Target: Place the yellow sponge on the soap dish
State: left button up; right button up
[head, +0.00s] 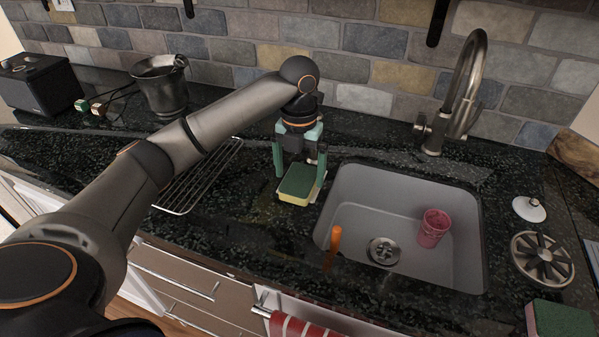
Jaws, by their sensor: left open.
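The yellow sponge (298,182), with a green top and yellow sides, lies at the left of the sink on the dark counter. A pale edge, perhaps the soap dish (319,187), shows at its right; most of this is hidden, and I cannot tell whether the sponge rests fully on it. My left gripper (299,169) points down over the sponge. Its greenish fingers are open, one near each side of the sponge, and I see no firm contact. My right gripper is not in view.
A grey sink (365,215) holds a pink cup (433,228), below a tall faucet (465,90). A wire rack (200,178) is at left. An orange-handled tool (335,242) is at the sink's front edge. Another green-topped sponge (562,319) lies lower right.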

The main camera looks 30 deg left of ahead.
aim_at(299, 177)
pick_arm(q)
notch_tip(299, 177, up, 12)
jog(key=p, duration=0.2)
jog(key=shift+f+p, duration=0.25)
jog(key=shift+p, duration=0.1)
